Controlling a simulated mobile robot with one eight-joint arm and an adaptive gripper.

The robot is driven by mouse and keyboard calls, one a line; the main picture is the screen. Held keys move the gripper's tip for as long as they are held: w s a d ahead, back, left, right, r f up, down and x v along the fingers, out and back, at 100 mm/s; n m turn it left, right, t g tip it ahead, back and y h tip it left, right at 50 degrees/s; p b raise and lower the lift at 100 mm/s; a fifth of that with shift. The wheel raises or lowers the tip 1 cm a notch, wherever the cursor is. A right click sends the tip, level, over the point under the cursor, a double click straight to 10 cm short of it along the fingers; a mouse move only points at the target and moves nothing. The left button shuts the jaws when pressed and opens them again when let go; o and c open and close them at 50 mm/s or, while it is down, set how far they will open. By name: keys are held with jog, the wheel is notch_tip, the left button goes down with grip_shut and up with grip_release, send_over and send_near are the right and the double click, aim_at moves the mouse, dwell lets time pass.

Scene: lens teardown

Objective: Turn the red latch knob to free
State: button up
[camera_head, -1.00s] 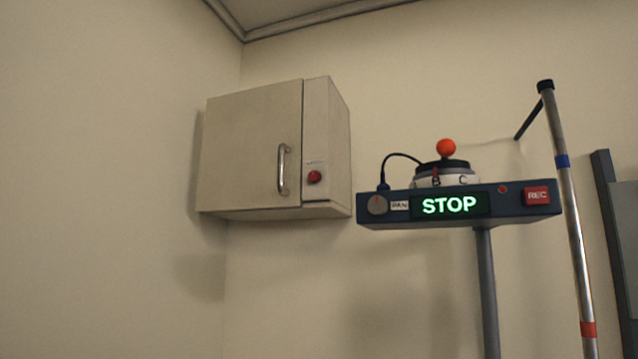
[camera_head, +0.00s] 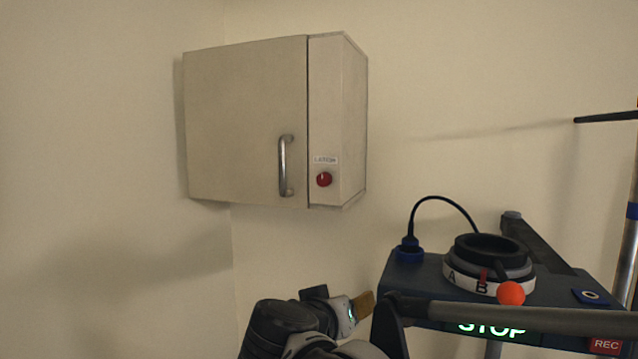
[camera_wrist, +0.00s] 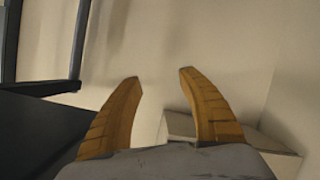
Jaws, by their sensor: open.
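The red latch knob (camera_head: 324,179) is on the narrow right-hand front strip of the beige wall cabinet (camera_head: 245,115), under a small "LATCH" label (camera_head: 325,160). Its turn angle is too small to read for certain. The cabinet door is shut, with a metal handle (camera_head: 285,166) left of the knob. My gripper (camera_head: 364,303) is below and slightly right of the knob, apart from it, with only a tan finger showing. In the wrist view my gripper's (camera_wrist: 158,77) two tan fingers are spread and empty. The knob is not visible in that view.
A dark blue console (camera_head: 430,279) with a "STOP" display, lens ring (camera_head: 490,265) and orange ball (camera_head: 511,293) stands at lower right, close to my arm. A pole (camera_head: 628,250) is at the far right. Space directly below the cabinet looks clear.

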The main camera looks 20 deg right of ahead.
aim_at(322, 179)
jog(key=w+a+r+t+h+p, duration=0.1)
jog(key=w+a+r+p, duration=0.15)
jog(key=r, duration=0.45)
jog(key=w+a+r+m+t+p, duration=0.1)
jog(key=a+r+t+p, duration=0.1)
jog(key=r+p, duration=0.35)
jog(key=w+a+r+t+h+p, duration=0.1)
jog(key=w+a+r, duration=0.15)
jog(key=r, duration=0.65)
jog(key=p+x, duration=0.1)
jog(key=x, duration=0.5)
jog(key=f+p+x, duration=0.1)
jog(key=x, duration=0.2)
jog(key=shift+w+d+p, duration=0.2)
jog(key=shift+d+p, duration=0.15)
jog(key=shift+d, duration=0.05)
grip_shut()
